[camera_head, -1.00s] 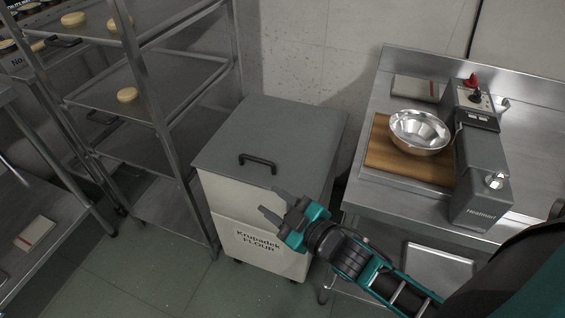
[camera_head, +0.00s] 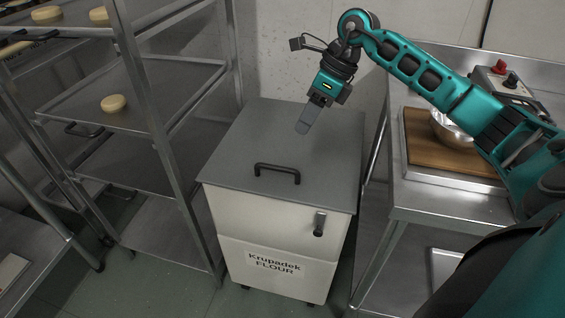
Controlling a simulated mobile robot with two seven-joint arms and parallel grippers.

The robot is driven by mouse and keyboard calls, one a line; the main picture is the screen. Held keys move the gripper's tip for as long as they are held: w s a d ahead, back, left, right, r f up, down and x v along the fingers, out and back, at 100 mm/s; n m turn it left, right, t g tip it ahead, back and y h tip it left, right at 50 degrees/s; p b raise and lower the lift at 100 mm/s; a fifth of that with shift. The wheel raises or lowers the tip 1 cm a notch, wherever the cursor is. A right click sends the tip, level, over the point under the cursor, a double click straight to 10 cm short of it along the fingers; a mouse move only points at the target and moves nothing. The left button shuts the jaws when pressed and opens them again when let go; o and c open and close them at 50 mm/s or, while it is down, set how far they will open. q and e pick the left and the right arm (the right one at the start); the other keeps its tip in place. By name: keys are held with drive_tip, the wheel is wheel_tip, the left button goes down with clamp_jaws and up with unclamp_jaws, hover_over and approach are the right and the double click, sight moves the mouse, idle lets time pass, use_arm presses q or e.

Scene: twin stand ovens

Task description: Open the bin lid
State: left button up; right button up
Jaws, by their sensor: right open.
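The flour bin (camera_head: 270,225) is a white box on casters, labelled "Krupadek FLOUR", in the middle of the head view. Its grey lid (camera_head: 235,150) lies flat and closed. A black bar handle (camera_head: 277,170) sits near the lid's front edge. A small dark latch or scoop-like piece (camera_head: 320,223) is on the upper right of the bin's front. My right gripper (camera_head: 305,122) points down above the rear right part of the lid, behind the handle and apart from it. It is open and empty; its fingers overlap in this view. My left gripper is out of view.
A metal rack (camera_head: 140,120) with bread rolls stands left of the bin. The wall is close behind the bin.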

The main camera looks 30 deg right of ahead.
drive_tip(key=b+x, duration=0.1)
drive_tip(key=x, duration=1.1)
drive_tip(key=shift+a+f+b, duration=0.1)
drive_tip(key=shift+f+b, duration=0.05)
drive_tip(key=shift+b, duration=0.15)
drive_tip(key=shift+c, duration=0.3)
clamp_jaws()
